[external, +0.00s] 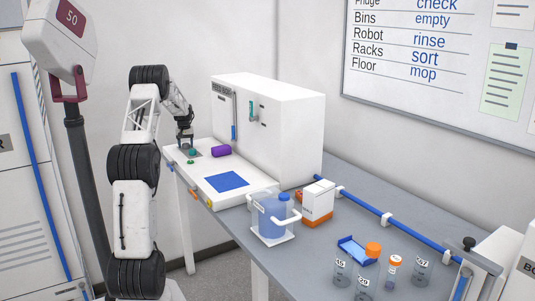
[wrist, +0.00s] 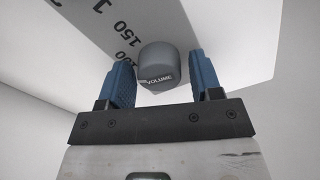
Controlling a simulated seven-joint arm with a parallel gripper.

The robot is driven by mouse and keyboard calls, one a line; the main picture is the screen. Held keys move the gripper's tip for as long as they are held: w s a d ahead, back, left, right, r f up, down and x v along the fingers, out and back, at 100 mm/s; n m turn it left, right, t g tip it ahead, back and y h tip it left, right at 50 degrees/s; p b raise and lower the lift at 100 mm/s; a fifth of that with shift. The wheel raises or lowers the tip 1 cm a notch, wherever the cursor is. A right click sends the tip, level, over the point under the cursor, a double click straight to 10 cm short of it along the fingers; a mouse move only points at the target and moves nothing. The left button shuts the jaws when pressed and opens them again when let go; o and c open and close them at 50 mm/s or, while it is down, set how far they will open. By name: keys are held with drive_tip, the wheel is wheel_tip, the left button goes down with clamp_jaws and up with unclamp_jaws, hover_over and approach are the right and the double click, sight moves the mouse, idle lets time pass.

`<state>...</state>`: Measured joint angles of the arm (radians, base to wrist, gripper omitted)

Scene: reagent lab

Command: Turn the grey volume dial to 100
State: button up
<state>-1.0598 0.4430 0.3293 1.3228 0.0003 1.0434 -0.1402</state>
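The grey volume dial (wrist: 160,62) is a round knob with a dark "VOLUME" label on its near side in the wrist view. My gripper (wrist: 159,75) is open, with one blue finger on each side of the dial. A narrow gap shows between the dial and each finger. A grey scale plate (wrist: 105,32) behind the dial carries the marks "150" and "100", the "100" partly hidden beside the dial. In the external view my gripper (external: 185,141) points down over the left end of the white machine; I cannot make out the dial there.
Green knobs (external: 191,152) and a purple cylinder (external: 221,151) are near my gripper. The tall white housing (external: 270,120) rises close on the right. A blue pad (external: 227,181), a jug (external: 272,217) and several bottles are farther along. A display (external: 72,17) reads 50.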

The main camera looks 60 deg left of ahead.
sight(192, 121)
drive_tip(key=shift+o, duration=0.7)
drive_tip(key=shift+r, duration=3.85)
drive_tip(key=shift+d, duration=0.1)
